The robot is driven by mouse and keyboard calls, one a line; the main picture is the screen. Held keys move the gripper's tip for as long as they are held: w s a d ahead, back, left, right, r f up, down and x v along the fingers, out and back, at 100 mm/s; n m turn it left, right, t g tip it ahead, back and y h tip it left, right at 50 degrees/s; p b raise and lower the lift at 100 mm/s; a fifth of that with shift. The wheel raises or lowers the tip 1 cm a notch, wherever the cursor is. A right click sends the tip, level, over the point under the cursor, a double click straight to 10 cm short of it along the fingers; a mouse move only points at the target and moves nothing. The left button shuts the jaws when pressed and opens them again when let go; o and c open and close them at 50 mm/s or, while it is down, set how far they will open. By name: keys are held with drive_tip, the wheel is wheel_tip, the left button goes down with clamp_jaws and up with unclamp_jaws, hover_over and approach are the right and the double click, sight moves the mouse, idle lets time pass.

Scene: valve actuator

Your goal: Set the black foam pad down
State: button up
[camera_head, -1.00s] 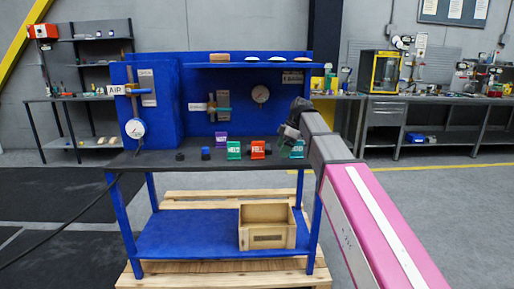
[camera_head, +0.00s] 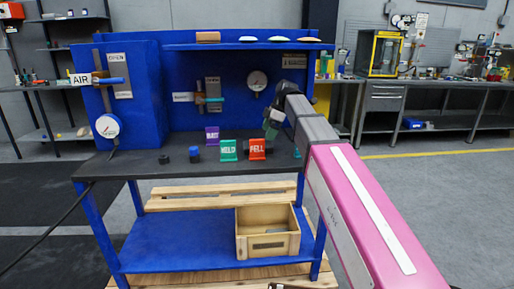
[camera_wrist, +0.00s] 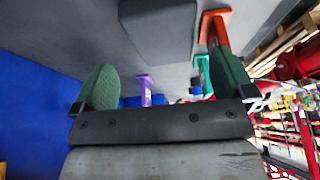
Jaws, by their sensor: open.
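A dark block (camera_wrist: 158,30), which looks like the black foam pad, rests on the dark bench top in the wrist view, ahead of my gripper. In the head view a dark shape (camera_head: 282,149) shows right of the red stand; it is partly hidden by my arm. The block appears clear of both fingers.
A red stand (camera_head: 257,149), a green stand (camera_head: 228,150) and a purple stand (camera_head: 212,136) are close by. A blue cube (camera_head: 195,154) and a small black piece (camera_head: 165,159) lie farther left. A wooden box (camera_head: 250,245) sits on the lower shelf. The bench's left front (camera_head: 115,165) is clear.

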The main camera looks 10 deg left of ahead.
drive_tip(key=shift+d+x, duration=0.15)
drive_tip(key=shift+x, duration=1.3)
drive_tip(key=shift+d+x, duration=0.2)
drive_tip(key=shift+x, duration=1.25)
drive_tip(key=shift+f, duration=0.15)
drive_tip(key=c, duration=0.8)
